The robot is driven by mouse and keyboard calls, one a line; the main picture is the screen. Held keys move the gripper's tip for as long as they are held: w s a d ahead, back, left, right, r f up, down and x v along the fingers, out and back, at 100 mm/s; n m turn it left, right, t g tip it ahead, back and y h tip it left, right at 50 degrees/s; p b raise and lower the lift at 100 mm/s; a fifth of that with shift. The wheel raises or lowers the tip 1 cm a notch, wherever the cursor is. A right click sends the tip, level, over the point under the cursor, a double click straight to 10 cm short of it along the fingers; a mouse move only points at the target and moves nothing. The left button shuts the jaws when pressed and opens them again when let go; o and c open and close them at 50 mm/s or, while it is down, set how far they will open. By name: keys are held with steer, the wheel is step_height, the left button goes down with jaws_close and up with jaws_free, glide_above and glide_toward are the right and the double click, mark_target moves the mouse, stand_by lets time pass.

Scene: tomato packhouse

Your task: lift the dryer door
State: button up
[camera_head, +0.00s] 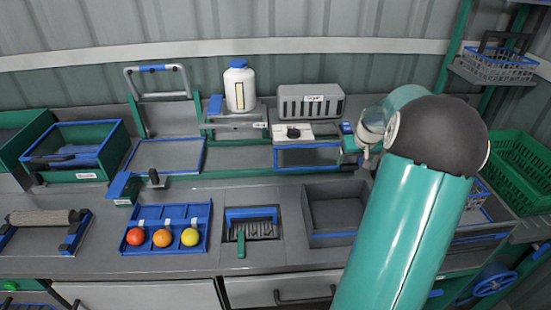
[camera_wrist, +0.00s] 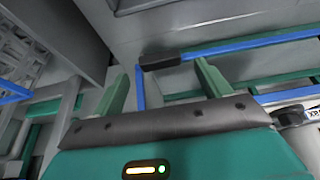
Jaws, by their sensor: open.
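My gripper (camera_wrist: 162,70) is open in the wrist view, with its two green fingers apart and nothing between them. A blue bar (camera_wrist: 225,48) with a dark end block (camera_wrist: 160,61) lies just beyond the fingertips; I cannot tell whether they touch. In the head view my gripper (camera_head: 349,142) is partly hidden by my arm, close to the right end of a low blue-framed panel (camera_head: 307,146). A grey slotted box (camera_head: 310,101) with a label stands behind this panel. No label clearly reads dryer, so I cannot tell which part is its door.
A white bottle (camera_head: 239,88) stands left of the slotted box. A raised frame with a handle (camera_head: 158,69) is farther left. In front are a blue tray (camera_head: 166,246) holding three coloured balls and an empty grey bin (camera_head: 335,208). A green crate (camera_head: 524,165) is at right.

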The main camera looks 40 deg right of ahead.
steer(key=v, duration=1.1)
steer(key=w+a+r+n, duration=0.1)
steer(key=a+r, duration=0.1)
steer(key=a, duration=1.2)
steer(key=w+a+r+n, duration=0.1)
steer(key=a+r+n, duration=0.1)
steer(key=a, duration=1.2)
steer(key=shift+w+a+r, duration=0.15)
steer(key=shift+a+r, duration=0.1)
steer(key=shift+r, duration=0.2)
steer(key=m, duration=0.3)
glide_toward(351, 166)
steer(key=x, duration=0.8)
steer(key=shift+w+d+f, duration=0.15)
steer(key=shift+w+f, duration=0.1)
steer(key=shift+f, duration=0.05)
